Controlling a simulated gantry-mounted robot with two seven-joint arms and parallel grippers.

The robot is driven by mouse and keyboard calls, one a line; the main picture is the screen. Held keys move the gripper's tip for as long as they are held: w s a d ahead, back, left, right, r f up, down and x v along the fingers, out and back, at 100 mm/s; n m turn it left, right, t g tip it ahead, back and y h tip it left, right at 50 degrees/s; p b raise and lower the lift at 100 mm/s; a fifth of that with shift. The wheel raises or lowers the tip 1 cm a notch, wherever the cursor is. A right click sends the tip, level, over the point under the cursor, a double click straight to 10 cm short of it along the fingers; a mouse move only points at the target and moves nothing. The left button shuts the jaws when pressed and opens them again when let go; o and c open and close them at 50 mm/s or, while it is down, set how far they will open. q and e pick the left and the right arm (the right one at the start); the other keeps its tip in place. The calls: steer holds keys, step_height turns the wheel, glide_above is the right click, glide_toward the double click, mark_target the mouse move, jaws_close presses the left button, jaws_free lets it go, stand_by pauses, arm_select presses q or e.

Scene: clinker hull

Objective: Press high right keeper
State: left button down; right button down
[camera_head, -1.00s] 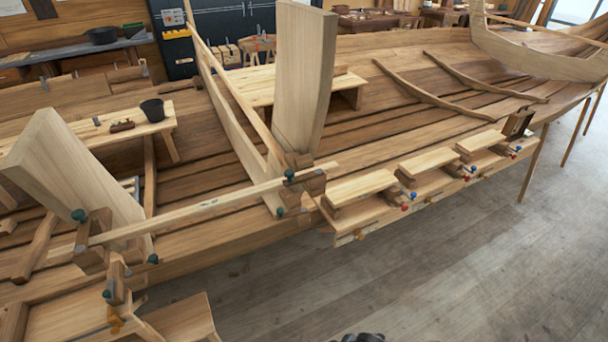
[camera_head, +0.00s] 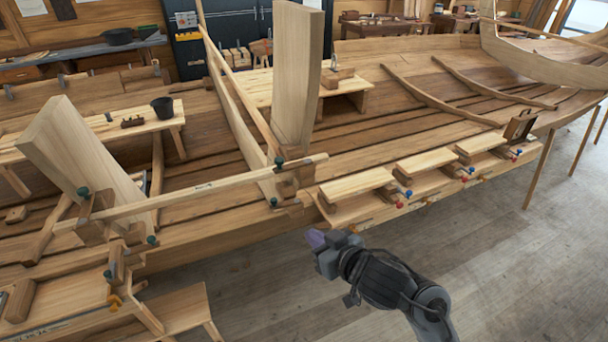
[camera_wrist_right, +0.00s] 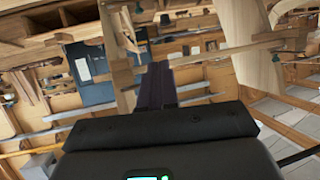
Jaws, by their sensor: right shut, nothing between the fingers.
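A long pale batten (camera_head: 200,198) runs across the hull frames. At its right end are wooden blocks with a green-knobbed upper keeper (camera_head: 279,161) and a lower green knob (camera_head: 273,201); the upper one looks like the high right keeper. My right gripper (camera_head: 316,239) is shut and empty, with purple fingertips pointing up and left. It is below and to the right of that keeper, apart from it. In the right wrist view its shut fingers (camera_wrist_right: 156,87) point ahead; I cannot single out the keeper there. My left gripper is not in view.
More green knobs (camera_head: 83,191) sit at the batten's left end. A tall plank (camera_head: 296,80) stands behind the right blocks. A ledge with pale boards (camera_head: 355,184) and red and blue knobs runs to the right. The floor (camera_head: 510,260) in front is clear.

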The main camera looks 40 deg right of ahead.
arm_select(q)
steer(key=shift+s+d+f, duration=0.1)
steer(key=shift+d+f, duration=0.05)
arm_select(e)
step_height(320, 180, up, 11)
steer(key=w+d+t+h, duration=0.1)
steer(key=w+d+t, duration=0.1)
steer(key=shift+d+f+t, duration=0.2)
steer(key=shift+d+t, duration=0.1)
steer(key=shift+d, duration=0.1)
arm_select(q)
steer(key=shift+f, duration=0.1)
arm_select(e)
steer(key=shift+w, duration=0.15)
